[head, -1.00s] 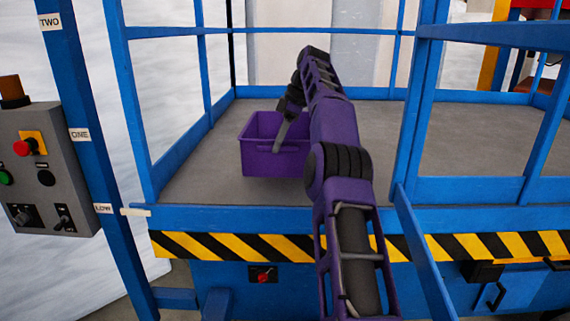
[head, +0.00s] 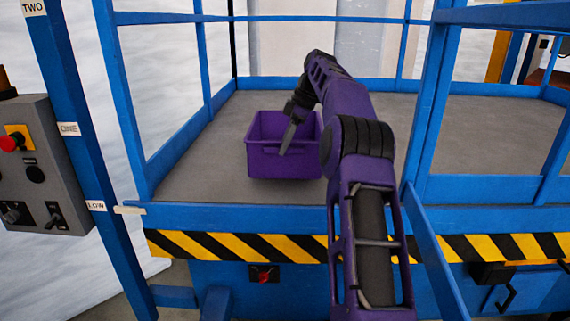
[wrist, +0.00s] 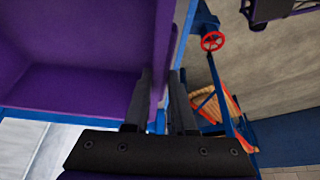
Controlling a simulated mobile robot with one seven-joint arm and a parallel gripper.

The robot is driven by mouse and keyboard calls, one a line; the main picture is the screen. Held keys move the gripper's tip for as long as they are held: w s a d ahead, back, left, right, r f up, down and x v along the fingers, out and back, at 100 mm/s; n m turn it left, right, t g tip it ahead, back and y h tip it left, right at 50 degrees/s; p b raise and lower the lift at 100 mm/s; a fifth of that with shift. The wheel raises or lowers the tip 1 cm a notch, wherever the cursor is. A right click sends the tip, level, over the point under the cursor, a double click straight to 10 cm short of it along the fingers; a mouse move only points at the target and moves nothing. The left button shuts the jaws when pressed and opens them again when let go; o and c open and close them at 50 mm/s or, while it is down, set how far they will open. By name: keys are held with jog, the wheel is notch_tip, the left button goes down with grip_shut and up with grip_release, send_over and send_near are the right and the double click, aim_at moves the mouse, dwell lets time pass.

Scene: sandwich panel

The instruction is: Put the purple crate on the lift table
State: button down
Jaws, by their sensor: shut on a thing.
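The purple crate (head: 262,160) is upright and open-topped, over the grey deck of the blue lift table (head: 210,180), inside its railings. I cannot tell whether its base touches the deck. My gripper (head: 288,140) reaches down at the crate's right part, its fingers shut on the wall. In the wrist view the crate (wrist: 75,85) fills the upper left, and its wall runs between the two fingers of my gripper (wrist: 160,88). The crate's interior that I can see is empty.
Blue rails and posts (head: 424,110) stand on both sides of my arm. A striped yellow-black edge (head: 205,245) runs along the front. A grey control box (head: 40,165) is at the left. Bare deck (head: 470,140) lies to the right and behind the crate.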

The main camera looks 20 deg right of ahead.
notch_tip(320, 180, down, 5)
jog(key=shift+b, duration=0.7)
jog(key=c, duration=0.7)
grip_release()
jog(key=shift+c, duration=0.2)
jog(key=p+v, duration=0.2)
jog(key=v, duration=0.5)
jog(key=shift+r+p, duration=0.25)
jog(key=shift+p, duration=0.15)
